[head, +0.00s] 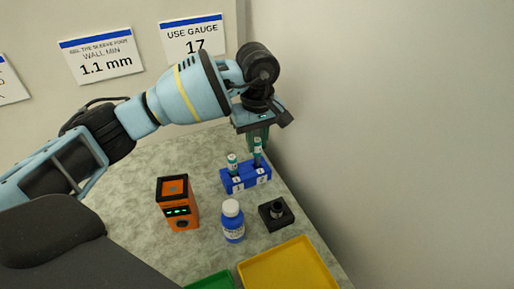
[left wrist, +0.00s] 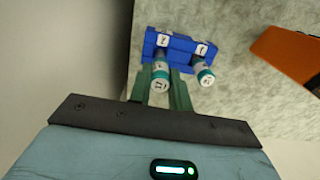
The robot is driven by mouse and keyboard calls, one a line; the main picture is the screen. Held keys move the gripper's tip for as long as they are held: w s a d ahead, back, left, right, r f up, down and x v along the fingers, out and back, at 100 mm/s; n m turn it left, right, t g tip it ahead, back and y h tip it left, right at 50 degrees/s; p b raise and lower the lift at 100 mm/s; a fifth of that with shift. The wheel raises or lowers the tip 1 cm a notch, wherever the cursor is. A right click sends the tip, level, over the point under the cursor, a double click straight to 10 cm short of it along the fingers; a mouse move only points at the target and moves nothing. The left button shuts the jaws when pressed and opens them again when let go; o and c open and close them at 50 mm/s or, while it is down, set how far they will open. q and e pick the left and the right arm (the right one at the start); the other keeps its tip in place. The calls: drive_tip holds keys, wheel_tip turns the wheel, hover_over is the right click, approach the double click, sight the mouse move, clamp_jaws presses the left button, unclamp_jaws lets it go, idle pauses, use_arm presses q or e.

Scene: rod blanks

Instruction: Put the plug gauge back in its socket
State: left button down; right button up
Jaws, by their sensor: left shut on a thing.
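My left gripper (head: 258,138) points down over the back of the table, shut on a plug gauge (head: 257,150) with a teal and white handle. In the left wrist view that gauge (left wrist: 160,77) is upright between the two green fingers (left wrist: 161,90), its white cap facing the camera. The blue socket block (head: 246,178) is directly below it. I cannot tell how far the gauge's lower end is in the block's right socket. A second similar gauge (head: 233,164) stands in the block's left socket. My right gripper is not in view.
An orange device (head: 178,204) with green lights stands left of the block. A blue bottle (head: 232,221) and a black fixture (head: 276,214) are in front. Yellow (head: 290,270) and green (head: 210,282) trays are nearer. A wall sign (head: 193,36) reads "USE GAUGE 17". The wall is close on the right.

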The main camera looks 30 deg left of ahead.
sight(257, 150)
use_arm(q)
drive_tip(key=shift+f, duration=1.35)
drive_tip(key=shift+f, duration=0.1)
drive_tip(key=shift+f, duration=0.1)
drive_tip(key=c, duration=1.3)
unclamp_jaws()
wheel_tip(257, 150, up, 12)
drive_tip(key=shift+r, duration=0.2)
drive_tip(key=shift+f, duration=0.1)
